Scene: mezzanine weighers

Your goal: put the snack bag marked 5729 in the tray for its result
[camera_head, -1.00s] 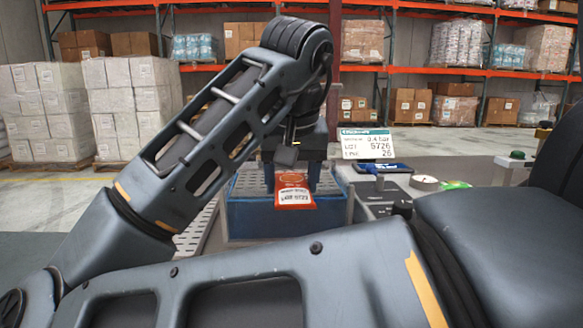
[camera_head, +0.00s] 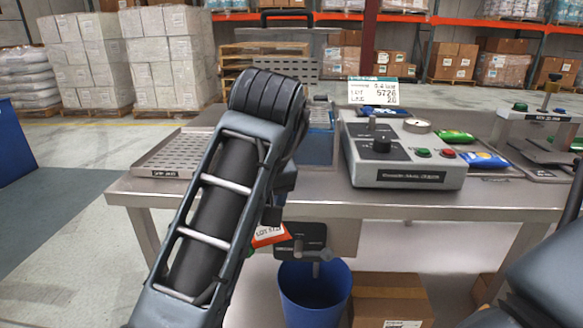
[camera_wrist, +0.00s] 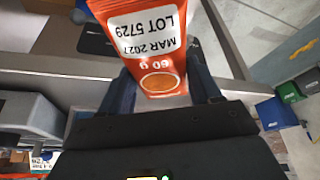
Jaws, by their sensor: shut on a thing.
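The snack bag (camera_wrist: 158,50) is orange-red with a white label reading LOT 5729, MAR 2027, 60 g. My gripper (camera_wrist: 162,85) is shut on its lower end in the wrist view. In the head view the bag (camera_head: 268,235) shows partly behind my arm, in front of the table and below its top edge. My gripper is mostly hidden there. A shallow perforated metal tray (camera_head: 160,172) lies at the table's left end, with a front label too small to read. A blue container (camera_head: 319,140) stands behind my arm, partly hidden.
The steel table (camera_head: 440,204) carries a grey control box (camera_head: 405,170), a sign (camera_head: 383,93) showing lot 5726, a green bag (camera_head: 455,136) and a blue bag (camera_head: 484,159). A labelled stand (camera_head: 540,118) is at the right. A blue bin (camera_head: 315,298) and carton (camera_head: 390,300) are below.

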